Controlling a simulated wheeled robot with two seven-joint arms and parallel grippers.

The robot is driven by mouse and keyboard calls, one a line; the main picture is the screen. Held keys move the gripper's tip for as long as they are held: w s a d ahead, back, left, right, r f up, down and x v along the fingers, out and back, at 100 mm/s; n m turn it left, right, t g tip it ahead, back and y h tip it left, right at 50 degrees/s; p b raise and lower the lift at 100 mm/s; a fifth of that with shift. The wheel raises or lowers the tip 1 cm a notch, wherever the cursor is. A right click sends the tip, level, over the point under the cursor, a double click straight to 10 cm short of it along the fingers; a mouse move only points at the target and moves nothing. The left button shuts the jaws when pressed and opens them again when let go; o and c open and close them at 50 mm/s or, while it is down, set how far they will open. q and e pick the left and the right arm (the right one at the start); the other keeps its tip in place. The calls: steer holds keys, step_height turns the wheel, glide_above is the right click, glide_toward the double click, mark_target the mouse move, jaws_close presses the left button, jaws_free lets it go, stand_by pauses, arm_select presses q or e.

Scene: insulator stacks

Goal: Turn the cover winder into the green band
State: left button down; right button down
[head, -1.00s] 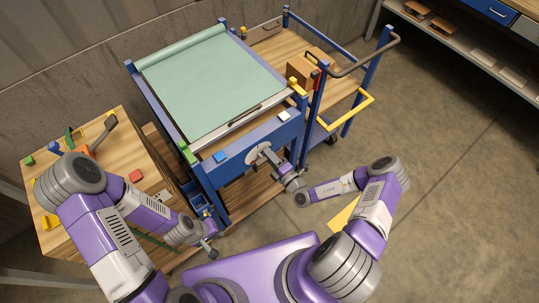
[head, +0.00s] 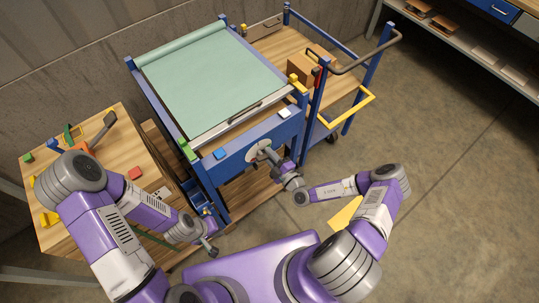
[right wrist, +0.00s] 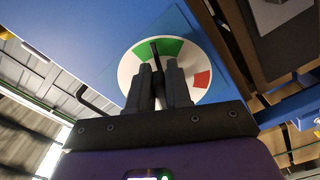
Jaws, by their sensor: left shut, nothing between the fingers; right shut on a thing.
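The cover winder's white dial (right wrist: 205,55) is on the blue front panel, with a green band (right wrist: 170,47) at its top and a red band (right wrist: 202,79) at its right. The dial also shows in the head view (head: 253,155). My right gripper (right wrist: 160,72) is shut on the winder's dark middle part, mostly hidden by the fingers. A thin black pointer (right wrist: 154,50) rises past the fingertips and overlies the green band. The teal cover (head: 210,85) lies over the frame top. My left gripper (head: 213,252) is shut and empty, low left of the winder.
A wooden table (head: 120,165) with tools and small blocks stands at the left. A blue cart (head: 368,75) with a brown box (head: 300,70) stands behind to the right. A yellow floor patch (head: 345,214) lies under my right arm. The floor to the right is clear.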

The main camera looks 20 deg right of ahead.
steer(key=shift+s+f, duration=0.1)
steer(key=shift+f, duration=0.15)
steer(key=c, duration=1.4)
jaws_free()
steer(key=shift+a, duration=0.1)
steer(key=shift+o, duration=1.3)
steer(key=shift+r, duration=0.15)
steer(key=v, duration=0.7)
steer(key=shift+s+p, duration=0.25)
steer(key=shift+p, duration=0.2)
steer(key=shift+r, duration=0.1)
